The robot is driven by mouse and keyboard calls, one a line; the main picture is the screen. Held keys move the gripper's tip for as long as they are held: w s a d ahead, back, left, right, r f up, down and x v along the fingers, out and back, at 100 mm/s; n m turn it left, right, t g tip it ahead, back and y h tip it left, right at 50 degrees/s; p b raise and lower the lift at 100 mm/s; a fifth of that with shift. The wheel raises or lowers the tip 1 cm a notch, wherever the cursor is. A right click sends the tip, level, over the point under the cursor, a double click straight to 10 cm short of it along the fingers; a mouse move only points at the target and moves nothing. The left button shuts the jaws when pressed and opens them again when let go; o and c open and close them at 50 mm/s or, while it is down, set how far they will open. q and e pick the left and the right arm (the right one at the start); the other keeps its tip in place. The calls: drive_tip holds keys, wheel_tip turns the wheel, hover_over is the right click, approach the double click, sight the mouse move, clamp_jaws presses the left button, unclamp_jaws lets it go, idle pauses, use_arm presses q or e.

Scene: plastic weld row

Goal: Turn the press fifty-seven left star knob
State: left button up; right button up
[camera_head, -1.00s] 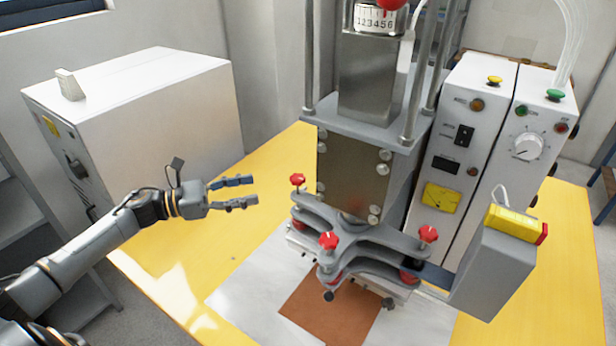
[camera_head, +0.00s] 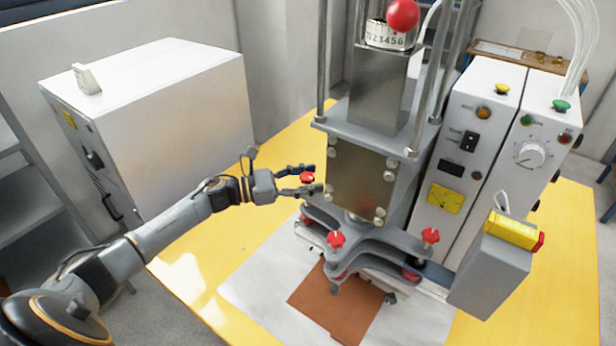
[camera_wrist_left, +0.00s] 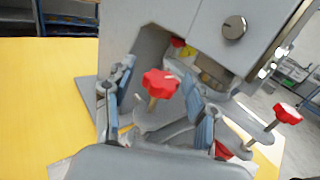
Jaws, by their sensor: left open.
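The press (camera_head: 362,180) stands on the yellow table with three red star knobs on its grey lower plate. The left star knob (camera_head: 307,178) is at the plate's left end. My left gripper (camera_head: 308,180) is open, with its fingers on either side of that knob. In the left wrist view the left star knob (camera_wrist_left: 160,83) sits upright on its brass stem between the two open fingers (camera_wrist_left: 160,100), with space visible on both sides. The front star knob (camera_head: 336,239) and right star knob (camera_head: 430,235) stand clear of the gripper. My right gripper is not in view.
A white cabinet (camera_head: 160,110) stands behind my left arm. Control boxes (camera_head: 465,140) and a grey box with a yellow top (camera_head: 490,270) stand right of the press. A brown sheet (camera_head: 335,305) lies in front. The yellow table (camera_head: 185,275) is clear at left.

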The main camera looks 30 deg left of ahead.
use_arm(q)
drive_tip(key=c, duration=0.3)
clamp_jaws()
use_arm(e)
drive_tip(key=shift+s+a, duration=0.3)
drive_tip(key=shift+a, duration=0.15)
